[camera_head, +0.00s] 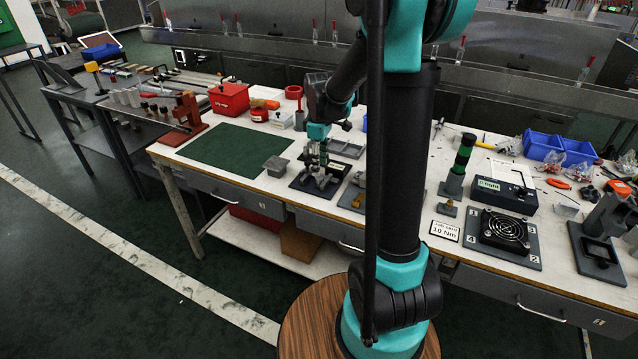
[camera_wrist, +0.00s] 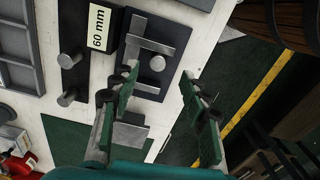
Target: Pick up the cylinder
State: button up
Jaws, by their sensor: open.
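A short grey metal cylinder (camera_wrist: 157,63) stands end-up on a dark square plate (camera_wrist: 143,85), beside grey metal bars. My gripper (camera_wrist: 159,80) is open and empty above this plate, with its green-padded fingers apart on either side of the cylinder in the wrist view. The height gap to it is hard to judge. In the head view, my gripper (camera_head: 316,160) is over the dark plate (camera_head: 302,187) on the workbench, and the cylinder is not clear there. Two other grey pegs, a lower one (camera_wrist: 68,98) and an upper one (camera_wrist: 70,61), stand on a dark strip to the left.
A black block labelled 60 mm (camera_wrist: 100,27) stands close to the plate. A grey block (camera_head: 276,165), a green mat (camera_head: 235,150) and a red box (camera_head: 229,98) are left of my gripper. A grey tray (camera_head: 346,148) is behind the plate. The bench's front edge is close.

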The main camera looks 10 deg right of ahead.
aim_at(319, 182)
jog(key=shift+w+a+f, duration=0.1)
jog(key=shift+f, duration=1.4)
jog(key=shift+w+a+f, duration=0.1)
jog(key=shift+f, duration=1.35)
grip_shut()
